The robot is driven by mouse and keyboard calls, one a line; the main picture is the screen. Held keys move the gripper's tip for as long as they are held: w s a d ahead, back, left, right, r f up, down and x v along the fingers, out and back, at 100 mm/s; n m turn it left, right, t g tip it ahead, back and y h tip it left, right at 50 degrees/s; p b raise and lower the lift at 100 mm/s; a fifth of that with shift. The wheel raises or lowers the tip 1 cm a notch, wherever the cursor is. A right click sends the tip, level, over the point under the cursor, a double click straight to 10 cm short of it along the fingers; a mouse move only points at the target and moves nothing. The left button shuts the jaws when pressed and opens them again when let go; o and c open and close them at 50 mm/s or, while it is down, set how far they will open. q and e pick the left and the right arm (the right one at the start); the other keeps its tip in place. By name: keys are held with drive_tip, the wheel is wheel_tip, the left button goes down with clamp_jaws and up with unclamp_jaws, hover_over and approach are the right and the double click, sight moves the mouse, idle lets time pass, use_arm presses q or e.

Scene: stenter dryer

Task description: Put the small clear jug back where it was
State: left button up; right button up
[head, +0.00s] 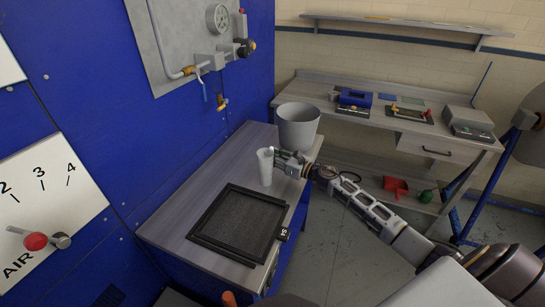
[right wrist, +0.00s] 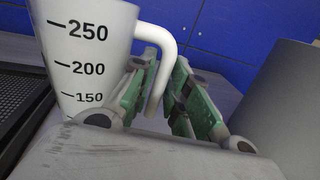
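The small jug (head: 265,167) looks pale and whitish, with 150, 200 and 250 marks showing in the right wrist view (right wrist: 85,60). It is upright at the counter, between the dark framed tray and the grey bucket. I cannot tell whether its base touches the counter. My right gripper (head: 283,160) reaches in from the right. In the right wrist view its green-padded fingers (right wrist: 165,85) stand close on either side of the jug's handle, shut on it. The jug's lower part is hidden in that view. My left gripper is not in view.
The grey bucket (head: 298,127) stands close behind the right gripper. The dark framed tray (head: 199,238) lies on the counter (head: 165,229) in front of the jug. A blue machine wall (head: 95,110) rises at left. A workbench (head: 320,104) with tools stands at the back.

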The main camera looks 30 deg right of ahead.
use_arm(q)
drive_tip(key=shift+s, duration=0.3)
use_arm(e)
drive_tip(key=shift+o, duration=0.9)
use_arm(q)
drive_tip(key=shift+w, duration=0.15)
